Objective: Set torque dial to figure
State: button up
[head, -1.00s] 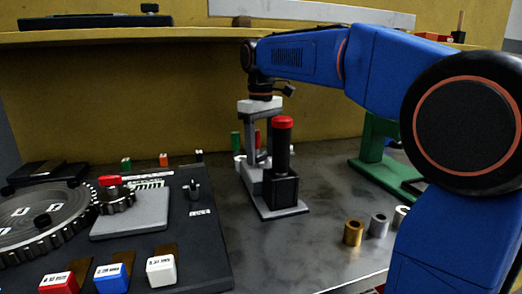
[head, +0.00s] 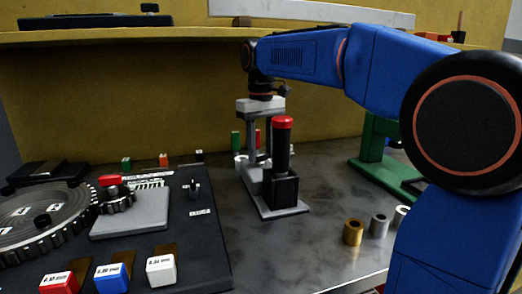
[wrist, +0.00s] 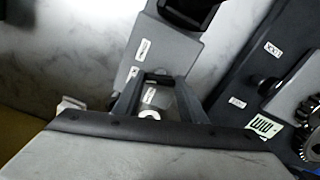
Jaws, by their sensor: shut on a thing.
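A fixture with a grey base (head: 283,210) stands mid-bench in the head view, carrying a black post (head: 282,155) with a red cap. My gripper (head: 256,168) points down at the rear part of this fixture, behind and left of the post. In the wrist view, the two fingers (wrist: 157,84) close on a small dark piece at the fixture, apparently the torque dial. The fingers and post hide most of it, and I cannot read its figure. White labels (wrist: 142,50) and a pale ring (wrist: 150,115) lie close by, too small to read.
A black panel (head: 205,255) at left holds a toothed wheel (head: 50,222), a grey plate, a small upright lever (head: 192,187) and red, blue and white blocks. Brass and steel sleeves (head: 353,232) stand right. A green stand (head: 370,165) is behind them.

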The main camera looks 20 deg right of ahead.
jog(key=m, duration=0.4)
jog(key=shift+m, duration=2.6)
jog(key=o, duration=1.1)
jog(key=shift+c, duration=0.2)
jog(key=shift+r, duration=0.15)
notch_tip(320, 180, up, 17)
